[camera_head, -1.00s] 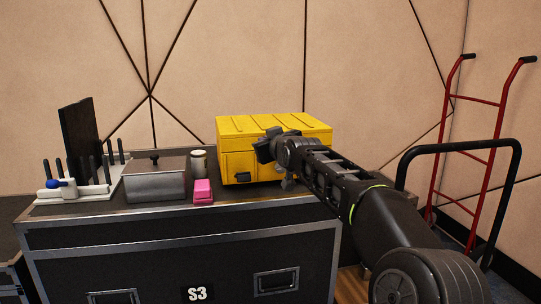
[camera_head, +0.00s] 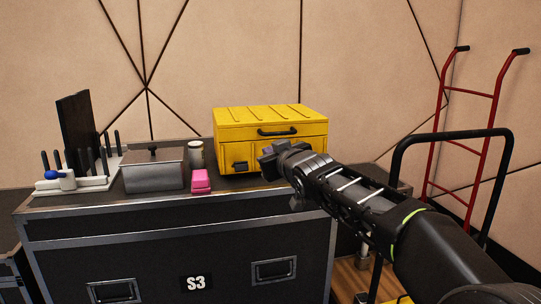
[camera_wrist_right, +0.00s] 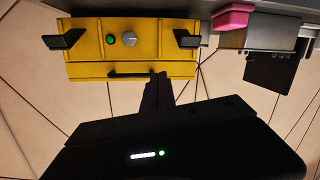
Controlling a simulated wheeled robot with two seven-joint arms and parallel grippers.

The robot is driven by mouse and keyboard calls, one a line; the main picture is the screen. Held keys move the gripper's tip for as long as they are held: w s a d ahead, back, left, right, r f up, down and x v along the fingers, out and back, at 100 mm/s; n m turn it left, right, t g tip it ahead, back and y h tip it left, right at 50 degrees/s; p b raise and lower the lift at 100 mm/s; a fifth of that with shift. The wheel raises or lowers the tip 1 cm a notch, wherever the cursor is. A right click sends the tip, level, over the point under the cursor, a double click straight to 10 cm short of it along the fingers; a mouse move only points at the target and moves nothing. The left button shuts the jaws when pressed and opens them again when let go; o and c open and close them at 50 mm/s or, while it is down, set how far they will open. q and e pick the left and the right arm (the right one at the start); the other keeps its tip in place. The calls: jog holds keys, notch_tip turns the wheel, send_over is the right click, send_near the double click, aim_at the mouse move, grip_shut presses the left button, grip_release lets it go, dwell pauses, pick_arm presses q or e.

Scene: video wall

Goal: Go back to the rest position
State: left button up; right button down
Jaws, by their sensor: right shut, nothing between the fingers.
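My right gripper (camera_head: 272,157) is shut and empty. In the head view it is in front of the yellow box (camera_head: 245,118), at the lower middle of its front, and hides part of that front. The box stands closed on the black case and shows a dark handle (camera_head: 277,132) and a black latch. In the right wrist view the yellow box (camera_wrist_right: 85,50) appears upside down, with a green button, a grey knob and two black latches, beyond the dark gripper (camera_wrist_right: 157,92). I cannot tell the exact gap between gripper and box. My left gripper is not in view.
The black case marked S3 (camera_head: 180,235) carries a grey lidded box (camera_head: 153,173), a pink block (camera_head: 201,181), a small can (camera_head: 196,154) and a white rack (camera_head: 75,185) with dark rods. A red hand truck (camera_head: 470,140) and a black rail (camera_head: 450,137) stand at the right.

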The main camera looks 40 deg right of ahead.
dwell(0.4)
